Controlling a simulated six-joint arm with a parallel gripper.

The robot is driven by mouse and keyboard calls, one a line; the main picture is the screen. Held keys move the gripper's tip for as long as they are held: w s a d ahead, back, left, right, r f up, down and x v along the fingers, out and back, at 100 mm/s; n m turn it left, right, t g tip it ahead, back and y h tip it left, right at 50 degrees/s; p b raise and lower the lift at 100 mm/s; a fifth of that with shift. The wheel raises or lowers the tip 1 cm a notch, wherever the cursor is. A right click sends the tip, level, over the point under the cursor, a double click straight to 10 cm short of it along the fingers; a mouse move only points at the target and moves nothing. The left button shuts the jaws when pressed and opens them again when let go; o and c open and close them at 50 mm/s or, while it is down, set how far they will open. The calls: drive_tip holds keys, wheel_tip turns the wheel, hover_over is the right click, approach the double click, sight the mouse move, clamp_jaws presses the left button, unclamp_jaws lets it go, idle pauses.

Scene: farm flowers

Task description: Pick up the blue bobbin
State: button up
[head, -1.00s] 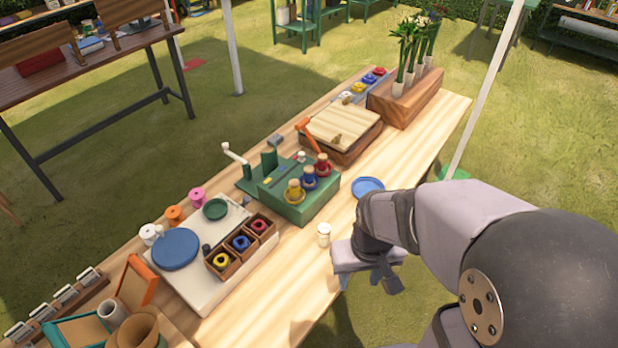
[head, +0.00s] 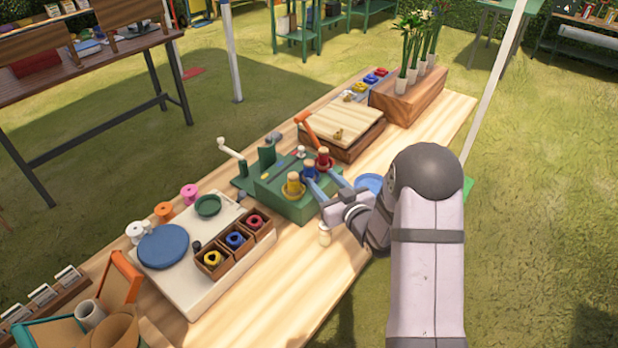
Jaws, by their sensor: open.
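A blue bobbin (head: 309,171) with a pale wooden top stands upright on the green block (head: 295,208), between a yellow bobbin (head: 293,187) and a red bobbin (head: 324,160). My gripper (head: 322,183) is open and comes in from the right, with its fingers pointing toward the block. One fingertip is close to the blue bobbin and the other close to the red one. I cannot tell whether either touches. A second blue piece (head: 236,240) lies in the middle compartment of a wooden box.
A small white-topped jar (head: 325,235) stands just below my gripper, and a blue dish (head: 369,183) is behind my wrist. A wooden press (head: 340,135) lies beyond the block. A pale board (head: 172,280) with a blue disc (head: 163,246) lies left. Bare table is at the front.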

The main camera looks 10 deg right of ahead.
sight(311, 168)
drive_tip(key=shift+a+r+n+t+y, duration=0.25)
drive_tip(key=shift+a+t+y, duration=0.3)
drive_tip(key=shift+y, duration=0.35)
drive_tip(key=shift+w+a, duration=0.2)
drive_tip(key=shift+w, duration=0.45)
drive_tip(key=shift+d+p+x, duration=0.1)
drive_tip(key=shift+p+x, duration=0.55)
drive_tip(key=shift+x, duration=0.8)
drive_tip(key=shift+d+p+x, duration=0.15)
drive_tip(key=shift+p+x, duration=0.45)
drive_tip(key=shift+x, duration=0.85)
drive_tip(key=shift+w+f, duration=0.1)
drive_tip(key=shift+f, duration=0.1)
drive_tip(key=c, duration=1.1)
